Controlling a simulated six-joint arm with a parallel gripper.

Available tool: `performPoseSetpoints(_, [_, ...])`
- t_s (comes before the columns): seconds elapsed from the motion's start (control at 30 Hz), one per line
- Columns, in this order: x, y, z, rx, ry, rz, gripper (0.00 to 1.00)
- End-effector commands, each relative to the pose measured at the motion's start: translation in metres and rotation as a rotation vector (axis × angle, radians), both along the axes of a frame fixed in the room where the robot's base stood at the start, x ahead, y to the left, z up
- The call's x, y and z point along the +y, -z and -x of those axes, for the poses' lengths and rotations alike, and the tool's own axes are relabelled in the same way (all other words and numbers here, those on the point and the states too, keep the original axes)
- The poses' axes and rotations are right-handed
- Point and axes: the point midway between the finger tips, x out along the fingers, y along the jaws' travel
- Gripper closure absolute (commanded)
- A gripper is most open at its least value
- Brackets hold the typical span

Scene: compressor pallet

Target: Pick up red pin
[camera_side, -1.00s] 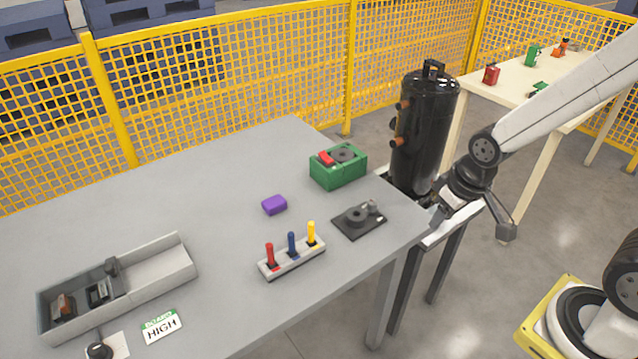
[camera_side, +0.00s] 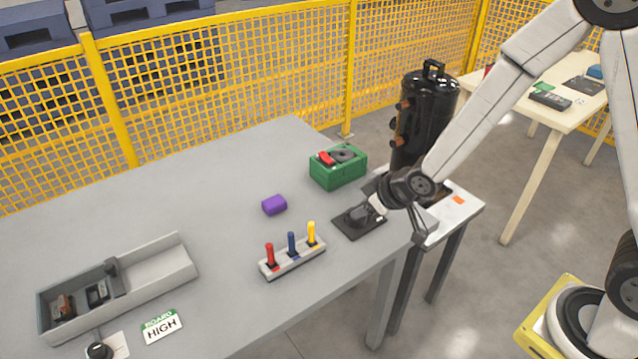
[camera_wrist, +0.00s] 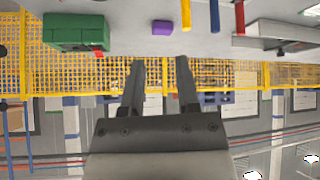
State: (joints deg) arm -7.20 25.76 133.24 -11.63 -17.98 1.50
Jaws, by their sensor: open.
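The red pin (camera_side: 270,254) stands upright at the left end of a light grey holder (camera_side: 293,265) on the grey table. A blue pin (camera_side: 291,243) and a yellow pin (camera_side: 312,234) stand in the same holder. My gripper (camera_side: 374,206) is at the table's right side, right of the holder and apart from the red pin. In the wrist view, which looks upside down, its two fingers (camera_wrist: 158,62) are apart with nothing between them. The red pin (camera_wrist: 239,16) shows there at the top, right of the fingers.
A black plate (camera_side: 347,232) with a fixture lies under or beside my gripper. A green box (camera_side: 339,173) and a purple block (camera_side: 274,205) are on the table. A grey tray (camera_side: 180,262) is at left. A black tank (camera_side: 424,115) stands behind my arm.

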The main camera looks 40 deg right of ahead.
Motion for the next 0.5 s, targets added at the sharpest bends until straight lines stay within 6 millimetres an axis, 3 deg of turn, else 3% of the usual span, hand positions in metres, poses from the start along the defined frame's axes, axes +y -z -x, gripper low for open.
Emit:
performPoseSetpoints(0.23, [0.047,0.028,-0.032,-0.165,-0.149,-0.072,0.59])
performPoseSetpoints(0.5, [0.100,0.056,-0.045,-0.327,-0.301,-0.190,0.59])
